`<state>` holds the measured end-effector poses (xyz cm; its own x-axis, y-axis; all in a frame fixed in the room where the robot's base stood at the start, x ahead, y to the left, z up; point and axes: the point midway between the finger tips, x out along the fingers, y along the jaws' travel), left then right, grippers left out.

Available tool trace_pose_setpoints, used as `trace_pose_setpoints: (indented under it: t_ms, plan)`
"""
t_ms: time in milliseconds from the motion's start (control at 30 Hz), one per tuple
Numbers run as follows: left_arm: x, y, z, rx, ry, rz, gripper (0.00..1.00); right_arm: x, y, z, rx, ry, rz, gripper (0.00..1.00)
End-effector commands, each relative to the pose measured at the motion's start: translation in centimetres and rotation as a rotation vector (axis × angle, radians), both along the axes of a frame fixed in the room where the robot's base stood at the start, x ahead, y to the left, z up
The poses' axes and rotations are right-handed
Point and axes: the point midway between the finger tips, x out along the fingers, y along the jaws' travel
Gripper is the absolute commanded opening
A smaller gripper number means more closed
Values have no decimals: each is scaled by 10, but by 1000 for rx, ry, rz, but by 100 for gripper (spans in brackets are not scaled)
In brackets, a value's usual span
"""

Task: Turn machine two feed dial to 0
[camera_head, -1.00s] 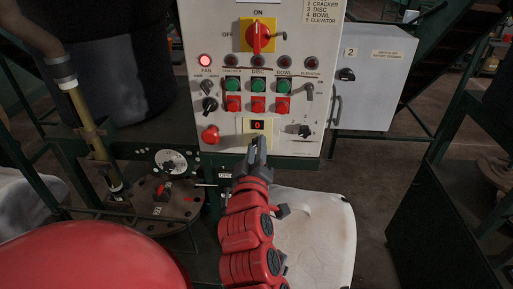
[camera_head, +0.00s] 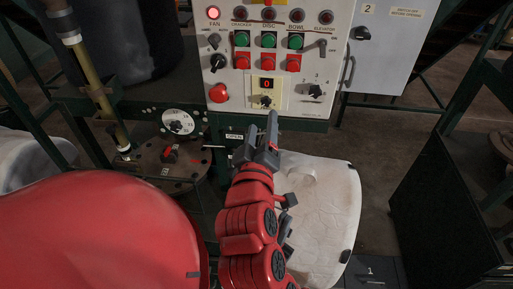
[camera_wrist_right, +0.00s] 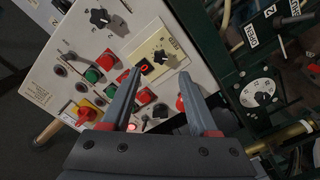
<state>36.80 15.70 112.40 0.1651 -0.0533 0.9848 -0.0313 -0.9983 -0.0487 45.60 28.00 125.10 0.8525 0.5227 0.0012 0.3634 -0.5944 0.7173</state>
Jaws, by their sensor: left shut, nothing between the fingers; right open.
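A grey control panel (camera_head: 262,60) carries a cream plate with a red display (camera_head: 266,84) reading 0 and a small dark knob (camera_head: 265,101) below it. The plate's knob also shows in the right wrist view (camera_wrist_right: 160,57). A round white dial with a scale (camera_head: 178,122) sits lower left of the panel; it also shows in the wrist view (camera_wrist_right: 258,92). My left gripper is not visible.
A numbered selector knob (camera_head: 316,90) is right of the plate, and a red stop button (camera_head: 219,93) is left. A box marked 2 (camera_head: 384,50) adjoins the panel. A white sack-like bundle (camera_head: 318,205) lies below. Green frame members border the area.

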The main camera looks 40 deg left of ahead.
Motion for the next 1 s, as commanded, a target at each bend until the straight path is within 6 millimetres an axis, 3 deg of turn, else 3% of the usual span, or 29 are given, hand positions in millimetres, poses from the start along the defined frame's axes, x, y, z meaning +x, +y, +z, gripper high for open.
trace_pose_setpoints:
  t_ms: [67, 100, 233, 600, 800, 1000]
  plan:
    - [0, 0, -6, 0, 0, 0, 0, -18, -9, -3, 1, -2, 6, 60]
    - [0, 0, 12, 0, 1, 0, 0, -24, -12, 6, -6, 0, 6, 60]
    - [0, 0, 35, 0, 0, 0, 0, -42, -25, 6, -7, 2, 4, 60]
    - [0, 0, 105, 0, 0, 0, 0, -66, -40, 6, -8, 1, 3, 60]
    - [0, 0, 115, 0, 0, 0, 0, -84, -50, 1, -4, 2, 2, 60]
    - [0, 0, 117, 0, 0, 0, 0, -88, -54, -1, -2, 1, 1, 60]
